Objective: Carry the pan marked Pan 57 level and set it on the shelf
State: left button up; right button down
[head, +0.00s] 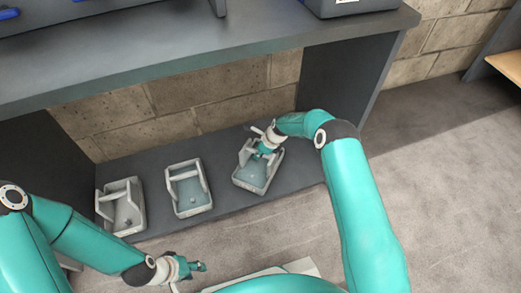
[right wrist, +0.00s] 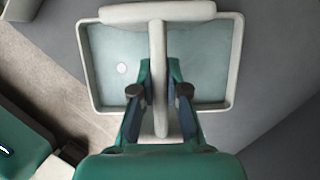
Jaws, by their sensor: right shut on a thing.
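A light grey pan (head: 258,178) with a bluish floor and an overhead handle is at the right of the low dark shelf (head: 225,150). My right gripper (head: 264,150) is shut on this pan's handle. In the right wrist view the fingers (right wrist: 159,92) lie on both sides of the handle bar, and the pan (right wrist: 238,60) has a small pale round spot on its floor. I cannot tell whether the pan rests on the shelf or hangs just above it. No marking is readable. My left gripper (head: 196,267) is low at the front, away from the pans; its jaws are too small to judge.
Two similar pans stand on the low shelf: one in the middle (head: 190,207) and one at the left (head: 122,228). A grey worktop (head: 200,50) overhangs the shelf, with a brick wall (head: 220,95) behind. A side panel (head: 345,75) closes the right end. Open floor (head: 450,180) lies at right.

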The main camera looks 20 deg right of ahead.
jog(key=shift+w+f, duration=0.15)
jog(key=shift+f, duration=0.1)
jog(key=c, duration=1.2)
grip_release()
jog(key=shift+f, duration=0.1)
